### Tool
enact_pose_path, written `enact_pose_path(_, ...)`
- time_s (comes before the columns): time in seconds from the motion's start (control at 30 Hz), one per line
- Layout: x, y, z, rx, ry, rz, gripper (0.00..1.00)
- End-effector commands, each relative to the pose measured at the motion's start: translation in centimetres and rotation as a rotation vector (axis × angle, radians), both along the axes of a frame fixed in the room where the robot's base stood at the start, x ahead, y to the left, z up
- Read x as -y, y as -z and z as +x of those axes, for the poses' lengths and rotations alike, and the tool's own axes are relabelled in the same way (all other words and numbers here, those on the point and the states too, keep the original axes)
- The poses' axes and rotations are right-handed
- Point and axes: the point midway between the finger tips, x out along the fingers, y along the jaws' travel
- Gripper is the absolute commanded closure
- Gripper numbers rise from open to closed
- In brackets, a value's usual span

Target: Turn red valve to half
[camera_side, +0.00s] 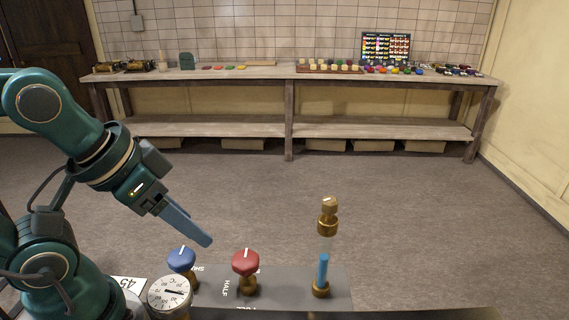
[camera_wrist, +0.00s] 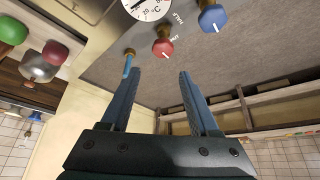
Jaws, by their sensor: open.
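The red valve (camera_side: 246,263) is a red knob on a brass stem on a grey panel, with a white mark on its top. The word HALF (camera_side: 226,287) is printed on the panel to its left. The red valve also shows in the wrist view (camera_wrist: 163,47), beyond my fingertips. My gripper (camera_side: 207,241) has long blue fingers and hangs above and left of the red valve, apart from it. In the wrist view its fingers (camera_wrist: 159,74) are spread with nothing between them.
A blue valve (camera_side: 181,259) and a round dial (camera_side: 169,296) stand left of the red valve. A brass fitting with a blue tube (camera_side: 322,272) stands to its right, a brass piece (camera_side: 328,216) above it. A workbench (camera_side: 290,75) lines the far wall.

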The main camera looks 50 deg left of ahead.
Motion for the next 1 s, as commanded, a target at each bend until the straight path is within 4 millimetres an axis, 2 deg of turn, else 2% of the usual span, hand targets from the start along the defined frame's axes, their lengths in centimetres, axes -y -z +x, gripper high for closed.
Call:
enact_pose_path(0.03,0.0,0.0,0.0,0.0,0.0,0.0,0.27)
enact_pose_path(0.07,0.0,0.0,0.0,0.0,0.003,0.001,0.15)
enact_pose_path(0.1,0.0,0.0,0.0,0.0,0.011,0.006,0.09)
enact_pose_path(0.17,0.0,-0.2,0.2,0.008,0.037,0.02,0.09)
enact_pose_path(0.3,0.0,-1.2,1.8,-0.001,0.123,0.067,0.09)
enact_pose_path(0.47,-0.1,-0.9,4.1,-0.082,0.212,0.106,0.09)
enact_pose_path(0.67,-0.3,1.3,7.2,-0.218,0.314,0.131,0.09)
enact_pose_path(0.8,-0.5,3.8,8.8,-0.319,0.365,0.129,0.09)
enact_pose_path(1.0,-0.7,7.1,9.6,-0.435,0.385,0.109,0.09)
